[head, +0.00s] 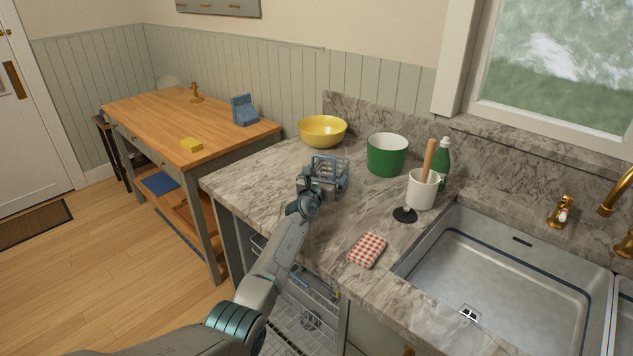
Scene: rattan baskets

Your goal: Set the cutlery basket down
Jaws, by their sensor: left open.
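My left arm comes up from the bottom, and my left gripper (319,180) is right at the basket's near left side. The gripper is open and overlaps the basket in the picture. I cannot tell whether the fingers touch it, and the basket's near lower part is partly hidden. My right gripper is out of view.
A yellow bowl (322,130), green pot (387,155), white crock (422,190), green bottle (443,165), black stopper (405,214) and checked cloth (367,250) surround it. A sink (510,275) lies right. An open dishwasher rack (305,310) is below the counter edge.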

